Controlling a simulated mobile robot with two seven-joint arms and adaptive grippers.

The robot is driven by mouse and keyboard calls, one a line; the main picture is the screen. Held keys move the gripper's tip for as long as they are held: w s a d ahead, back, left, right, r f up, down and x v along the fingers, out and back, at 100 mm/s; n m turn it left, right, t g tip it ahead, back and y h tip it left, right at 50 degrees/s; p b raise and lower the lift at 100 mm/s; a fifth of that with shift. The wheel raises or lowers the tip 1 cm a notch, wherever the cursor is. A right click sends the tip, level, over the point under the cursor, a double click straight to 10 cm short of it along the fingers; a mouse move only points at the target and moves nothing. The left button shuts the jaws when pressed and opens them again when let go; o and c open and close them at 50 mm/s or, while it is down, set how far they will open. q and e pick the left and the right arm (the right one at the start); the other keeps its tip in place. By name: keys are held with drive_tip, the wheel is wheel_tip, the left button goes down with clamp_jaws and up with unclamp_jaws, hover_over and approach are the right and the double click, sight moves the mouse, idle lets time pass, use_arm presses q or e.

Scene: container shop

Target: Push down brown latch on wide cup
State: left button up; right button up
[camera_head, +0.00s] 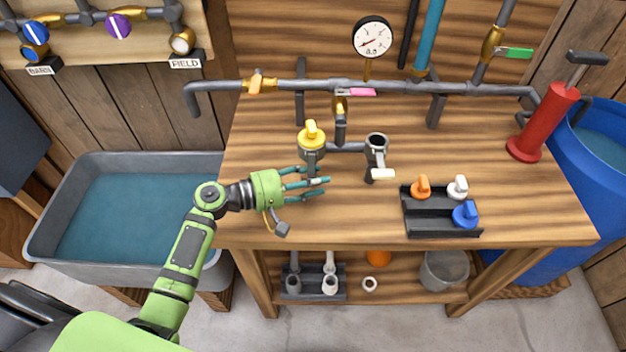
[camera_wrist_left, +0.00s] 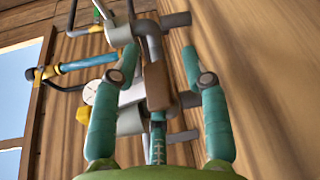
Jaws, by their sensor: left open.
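A wide grey cup (camera_head: 313,152) with a yellow plug (camera_head: 312,134) in its top stands at the left of the workbench fitting. In the head view, my left gripper (camera_head: 318,186) is just below and in front of this cup, with its fingers spread and pointing right. In the left wrist view, a brown latch (camera_wrist_left: 157,86) lies between the spread fingers of the gripper (camera_wrist_left: 160,68), beside grey cylindrical parts. I cannot tell whether any finger touches it. The brown latch is not clearly visible in the head view. My right gripper is out of view.
A narrower open cup (camera_head: 377,142) with a pale latch (camera_head: 383,174) stands to the right. A black tray (camera_head: 428,210) with orange, white and blue plugs sits farther right. Pipes and a gauge (camera_head: 372,36) are behind. The bench's left front and far right front are clear.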

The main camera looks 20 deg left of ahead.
use_arm(q)
drive_tip(key=v, duration=1.2)
drive_tip(key=shift+f, duration=0.1)
